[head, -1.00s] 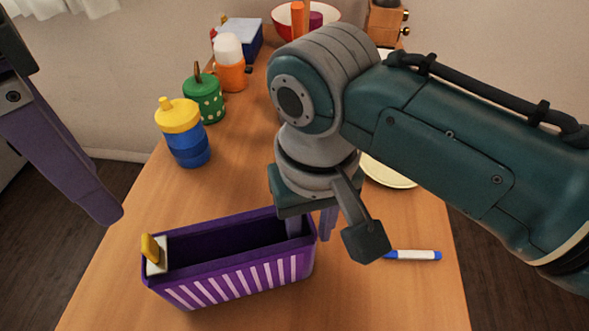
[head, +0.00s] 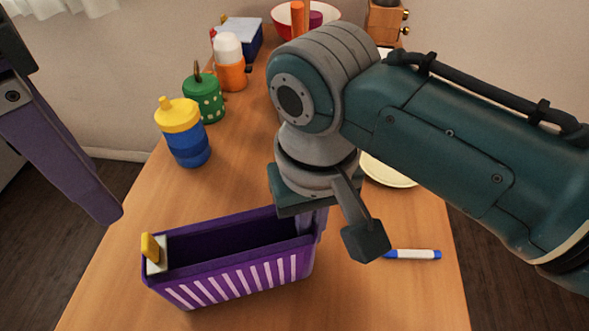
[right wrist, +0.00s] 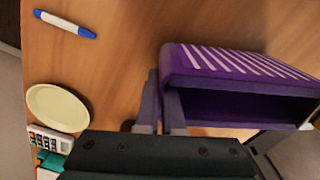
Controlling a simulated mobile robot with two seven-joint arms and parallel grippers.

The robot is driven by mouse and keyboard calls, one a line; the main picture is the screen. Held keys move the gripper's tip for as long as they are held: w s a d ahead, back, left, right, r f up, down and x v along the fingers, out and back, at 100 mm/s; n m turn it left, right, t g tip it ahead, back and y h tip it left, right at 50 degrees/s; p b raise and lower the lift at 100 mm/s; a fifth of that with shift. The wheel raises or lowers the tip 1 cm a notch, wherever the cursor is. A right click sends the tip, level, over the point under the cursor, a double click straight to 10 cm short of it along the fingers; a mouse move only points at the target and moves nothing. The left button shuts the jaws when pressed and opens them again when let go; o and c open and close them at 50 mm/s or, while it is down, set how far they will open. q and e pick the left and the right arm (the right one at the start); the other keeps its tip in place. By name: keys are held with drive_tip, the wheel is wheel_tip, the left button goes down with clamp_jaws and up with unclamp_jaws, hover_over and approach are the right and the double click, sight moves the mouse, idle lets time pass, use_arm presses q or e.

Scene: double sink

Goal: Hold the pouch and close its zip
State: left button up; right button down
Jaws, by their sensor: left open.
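The pouch (head: 235,280) is purple with white stripes and stands on the table, its top open along its length. A yellow zip tab (head: 150,247) on a pale slider sits at its left end. My right gripper (head: 311,222) is at the pouch's right end, one finger inside and one outside, shut on the end wall. The right wrist view shows the fingers on either side of the end wall of the pouch (right wrist: 240,103). My left gripper (head: 105,208) is open, above and left of the pouch; only one finger shows clearly.
A blue bottle with a yellow lid (head: 182,132), a green spotted jar (head: 204,99) and an orange bottle (head: 230,70) line the table's left edge. A marker (head: 412,254) lies right of the pouch. A cream plate (head: 385,172) is partly behind my right arm.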

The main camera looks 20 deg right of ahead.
idle(2.4)
use_arm(q)
drive_tip(key=c, duration=0.6)
drive_tip(key=shift+f, duration=0.15)
drive_tip(key=shift+c, duration=0.7)
drive_tip(key=shift+s+a+f+n+g+h, duration=0.2)
drive_tip(key=shift+a+f+n+g+h, duration=0.05)
drive_tip(key=shift+n+g+h, duration=0.3)
clamp_jaws()
drive_tip(key=a+f+n+t+h, duration=0.1)
drive_tip(key=a+f+n+h, duration=0.1)
drive_tip(key=a+n+h, duration=0.6)
drive_tip(key=a+n, duration=0.3)
drive_tip(key=a, duration=0.3)
drive_tip(key=shift+w+a, duration=0.15)
drive_tip(key=shift+w, duration=0.05)
